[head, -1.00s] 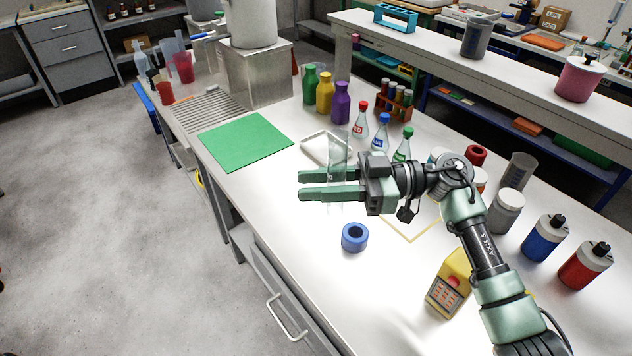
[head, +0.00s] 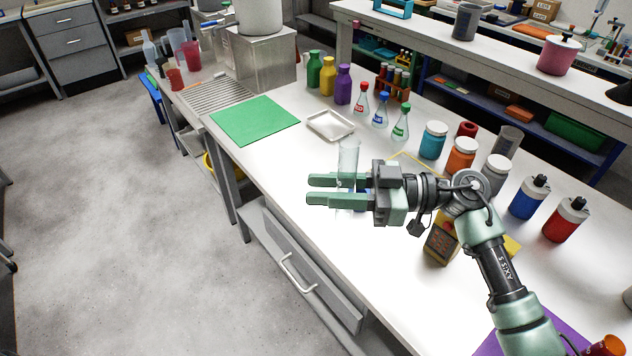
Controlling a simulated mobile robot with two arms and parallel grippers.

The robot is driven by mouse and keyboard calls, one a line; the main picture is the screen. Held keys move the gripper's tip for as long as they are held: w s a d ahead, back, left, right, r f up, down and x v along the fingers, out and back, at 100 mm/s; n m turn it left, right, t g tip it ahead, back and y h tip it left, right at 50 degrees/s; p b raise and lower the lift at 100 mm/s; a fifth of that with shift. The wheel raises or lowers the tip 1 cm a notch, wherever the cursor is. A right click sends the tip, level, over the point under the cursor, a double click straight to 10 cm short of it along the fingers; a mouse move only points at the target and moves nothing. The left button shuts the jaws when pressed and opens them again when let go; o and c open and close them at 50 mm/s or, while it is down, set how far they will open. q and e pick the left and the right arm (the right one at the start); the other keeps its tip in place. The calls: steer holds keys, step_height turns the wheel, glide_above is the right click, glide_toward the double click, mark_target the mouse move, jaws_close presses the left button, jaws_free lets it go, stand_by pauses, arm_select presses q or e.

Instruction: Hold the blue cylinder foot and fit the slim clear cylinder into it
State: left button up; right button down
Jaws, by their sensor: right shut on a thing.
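The slim clear cylinder (head: 348,158) is upright between the fingers of my right gripper (head: 313,190), which is shut on it. Its upper part stands above the fingers and its lower part is hard to see. The blue cylinder foot (head: 360,189) is mostly hidden by the same fingers; a little blue shows between them, near the clear cylinder. I cannot tell whether the cylinder touches the foot. My left gripper is not in view.
A yellow device (head: 441,245) stands right of the gripper. A white tray (head: 331,125) and a green mat (head: 254,120) lie farther back. Small flasks and capped jars, including an orange one (head: 461,156), line the bench. The bench's front left is clear.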

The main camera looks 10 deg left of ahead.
steer(key=s+d+f+m+t+h, duration=0.3)
steer(key=d+m+t+h, duration=0.3)
steer(key=d, duration=0.3)
steer(key=s+d+f+m+t+h, duration=0.3)
steer(key=d+m+t, duration=0.4)
steer(key=d, duration=0.3)
steer(key=s+d+f+m+t+h, duration=0.3)
steer(key=s+d+m+t+h, duration=0.1)
steer(key=d+m+t+h, duration=0.3)
steer(key=shift+s+d+f+t+h, duration=0.2)
steer(key=shift+s+d+t+h, duration=0.15)
steer(key=shift+d+t+h, duration=0.7)
steer(key=shift+d+y, duration=0.2)
steer(key=shift+y, duration=0.05)
steer(key=shift+f+g, duration=0.1)
steer(key=shift+g, duration=0.15)
